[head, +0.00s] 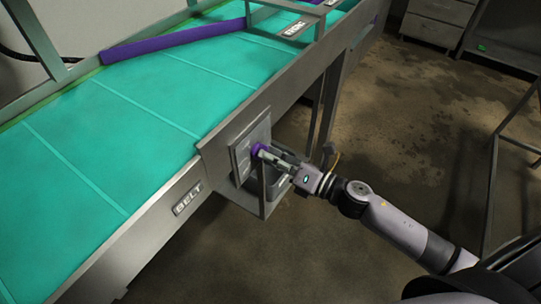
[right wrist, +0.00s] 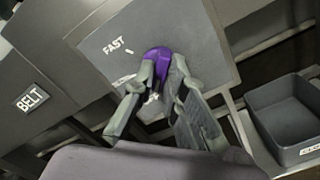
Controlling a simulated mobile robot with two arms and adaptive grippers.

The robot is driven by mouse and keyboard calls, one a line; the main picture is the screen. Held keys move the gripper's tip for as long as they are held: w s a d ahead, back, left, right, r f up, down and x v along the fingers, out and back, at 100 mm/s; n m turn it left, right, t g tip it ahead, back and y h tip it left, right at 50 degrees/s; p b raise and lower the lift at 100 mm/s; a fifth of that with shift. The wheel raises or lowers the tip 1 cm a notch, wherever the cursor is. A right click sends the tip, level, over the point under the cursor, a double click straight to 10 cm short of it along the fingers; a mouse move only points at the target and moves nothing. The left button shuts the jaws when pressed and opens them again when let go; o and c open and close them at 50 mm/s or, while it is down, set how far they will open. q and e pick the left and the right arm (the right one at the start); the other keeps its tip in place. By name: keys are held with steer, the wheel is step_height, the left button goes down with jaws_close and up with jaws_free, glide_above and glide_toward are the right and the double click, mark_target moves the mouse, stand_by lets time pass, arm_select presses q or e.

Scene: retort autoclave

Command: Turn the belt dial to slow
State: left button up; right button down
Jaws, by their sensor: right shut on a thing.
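The purple belt dial (head: 257,149) sits on a grey control plate (head: 243,154) on the side of the conveyor. My right gripper (head: 264,154) is at the dial, its fingers closed around it. In the right wrist view, the dial (right wrist: 156,56) shows between the two fingertips of my right gripper (right wrist: 162,72). The word FAST (right wrist: 118,44) is readable on the plate (right wrist: 190,30), up and left of the dial. Another label below it is partly hidden and too small to read. The dial's pointer direction is hard to tell. My left gripper is not in view.
The teal conveyor belt (head: 120,110) runs along the left, with a BELT label (head: 187,198) on its side rail. A purple bar (head: 170,42) crosses the belt. A grey bin (right wrist: 290,112) is at the right in the wrist view. Open floor (head: 420,130) lies right of the conveyor.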

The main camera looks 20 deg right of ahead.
steer(key=shift+m, duration=0.4)
steer(key=m+p, duration=0.4)
steer(key=m, duration=0.5)
steer(key=shift+p, duration=0.3)
stand_by(0.4)
steer(key=c, duration=1.6)
jaws_free()
steer(key=shift+c, duration=0.2)
steer(key=v, duration=1.2)
